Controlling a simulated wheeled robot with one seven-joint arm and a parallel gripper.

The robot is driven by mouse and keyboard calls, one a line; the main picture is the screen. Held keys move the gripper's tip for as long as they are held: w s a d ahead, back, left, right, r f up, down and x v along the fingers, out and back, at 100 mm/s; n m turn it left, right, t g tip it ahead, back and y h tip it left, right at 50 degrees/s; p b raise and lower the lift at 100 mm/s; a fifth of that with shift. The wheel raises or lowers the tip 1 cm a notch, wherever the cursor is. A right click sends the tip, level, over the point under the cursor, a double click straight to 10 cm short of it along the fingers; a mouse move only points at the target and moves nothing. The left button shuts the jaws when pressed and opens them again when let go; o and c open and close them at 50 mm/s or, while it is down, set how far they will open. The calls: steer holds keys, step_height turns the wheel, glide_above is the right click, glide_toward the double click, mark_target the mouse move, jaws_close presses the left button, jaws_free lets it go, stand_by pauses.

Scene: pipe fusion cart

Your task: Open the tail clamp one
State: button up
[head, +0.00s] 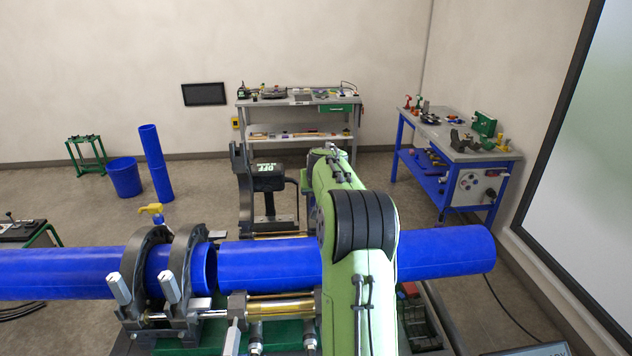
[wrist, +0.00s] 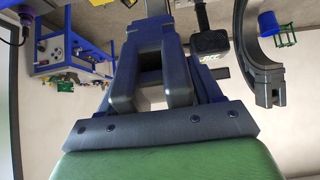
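A long blue pipe lies across the cart in two pieces, the left one (head: 60,272) and the right one (head: 445,252). Two dark clamp rings, the left (head: 140,268) and the right (head: 182,270), are closed around the left piece. A raised dark half-ring (head: 242,185) stands behind the right piece; it looks like the curved half-ring in the wrist view (wrist: 262,50). My arm covers part of the right piece, and any clamp there is hidden. My gripper (wrist: 150,60) shows dark fingers with a light gap near the palm. Whether the tips hold anything is unclear.
A black tool unit (head: 268,180) stands behind the pipe. A grey workbench (head: 300,103) is at the back wall, and a blue bench (head: 450,190) is at the right. Blue pipe pieces (head: 155,165) stand on the floor at left. Open floor lies behind the cart.

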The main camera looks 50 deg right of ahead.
steer(key=c, duration=0.6)
steer(key=shift+w+d+r+p, duration=0.1)
steer(key=shift+r+p, duration=0.1)
steer(key=shift+p, duration=0.1)
steer(key=w+d, duration=0.1)
steer(key=w+r+p, duration=0.1)
steer(key=w+d+p, duration=0.1)
steer(key=shift+d+r, duration=0.25)
steer(key=shift+d, duration=0.05)
steer(key=shift+a, duration=0.1)
